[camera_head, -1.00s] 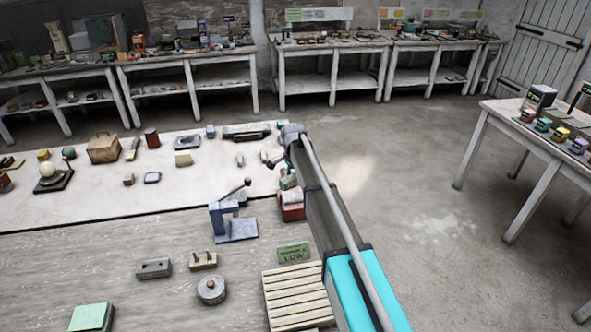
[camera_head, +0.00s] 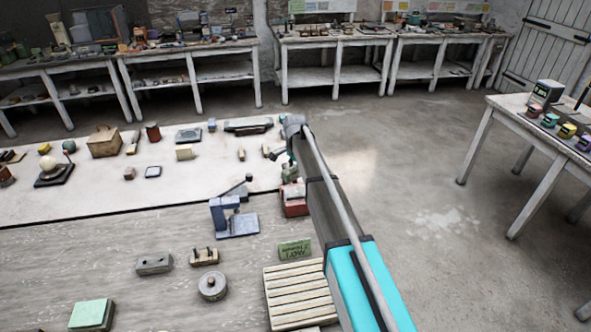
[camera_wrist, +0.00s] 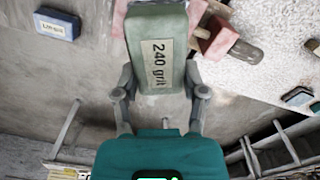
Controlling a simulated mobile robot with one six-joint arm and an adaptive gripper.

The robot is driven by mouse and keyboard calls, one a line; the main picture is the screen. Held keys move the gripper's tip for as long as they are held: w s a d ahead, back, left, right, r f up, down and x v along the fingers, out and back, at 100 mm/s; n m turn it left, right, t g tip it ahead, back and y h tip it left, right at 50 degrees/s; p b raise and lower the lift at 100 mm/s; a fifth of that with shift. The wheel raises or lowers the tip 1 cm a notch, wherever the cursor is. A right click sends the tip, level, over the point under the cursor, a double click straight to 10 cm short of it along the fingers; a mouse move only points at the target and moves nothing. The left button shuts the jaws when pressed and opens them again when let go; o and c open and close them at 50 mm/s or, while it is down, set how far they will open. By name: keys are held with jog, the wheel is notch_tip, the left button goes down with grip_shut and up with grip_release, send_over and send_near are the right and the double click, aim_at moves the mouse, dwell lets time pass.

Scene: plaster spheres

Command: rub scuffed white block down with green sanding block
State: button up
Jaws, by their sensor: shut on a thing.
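My gripper (camera_wrist: 161,97) is shut on a green sanding block (camera_wrist: 156,50) marked "240 grit", held lengthwise ahead of the fingers in the wrist view. In the head view the green block (camera_head: 289,174) shows small at the arm's far end, just above or behind a red holder (camera_head: 294,203) on the bench. A pale patch (camera_head: 291,189) on top of the holder may be the scuffed white block. In the wrist view the green block covers most of what lies behind it, with red parts at its sides, so I cannot tell if it touches.
A blue block (camera_wrist: 57,24) with a grit label lies left in the wrist view. In the head view a blue-grey clamp stand (camera_head: 233,219), a slatted wooden rack (camera_head: 299,296) and a round grey weight (camera_head: 212,287) stand near my arm. Open floor (camera_head: 420,180) lies right.

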jog(key=b, duration=0.5)
send_over(300, 188)
jog(key=s+a, duration=0.1)
jog(key=a, duration=0.1)
jog(key=shift+f, duration=2.45)
jog(key=shift+f, duration=0.1)
jog(key=shift+f+b, duration=0.45)
jog(key=shift+f, duration=0.1)
jog(key=shift+f+b, duration=0.6)
jog(key=shift+b, duration=0.05)
jog(key=shift+d, duration=0.15)
jog(key=shift+w+d+r, duration=0.1)
jog(key=shift+w+d, duration=0.15)
jog(key=shift+d, duration=0.05)
jog(key=shift+d, duration=0.1)
jog(key=shift+w+d, duration=0.3)
jog(key=shift+d, duration=0.05)
